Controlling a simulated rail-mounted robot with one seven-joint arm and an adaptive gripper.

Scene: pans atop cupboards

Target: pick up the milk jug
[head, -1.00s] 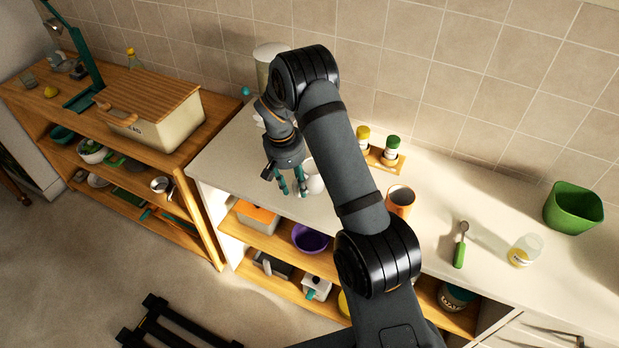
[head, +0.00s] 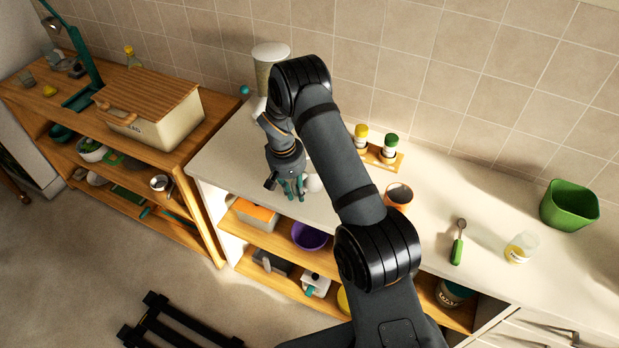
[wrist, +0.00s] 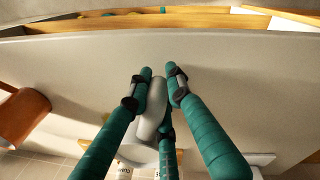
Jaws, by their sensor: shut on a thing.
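The milk jug (head: 314,183) is a small white vessel on the pale counter, mostly hidden behind my gripper and arm in the head view. In the wrist view, a smooth white part of it (wrist: 152,115), seemingly the handle, lies between my teal fingers. My gripper (head: 292,191) is at the jug's left side, near the counter's front edge. In the wrist view, my gripper (wrist: 160,85) is shut on this white part. I cannot tell whether the jug's base touches the counter.
A spice rack with two jars (head: 385,155) and an orange-brown mug (head: 399,196) stand to the right. A tall canister (head: 268,68) stands behind my wrist. A green-handled tool (head: 457,245), a glass jar (head: 521,247) and a green bin (head: 569,205) are farther right.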

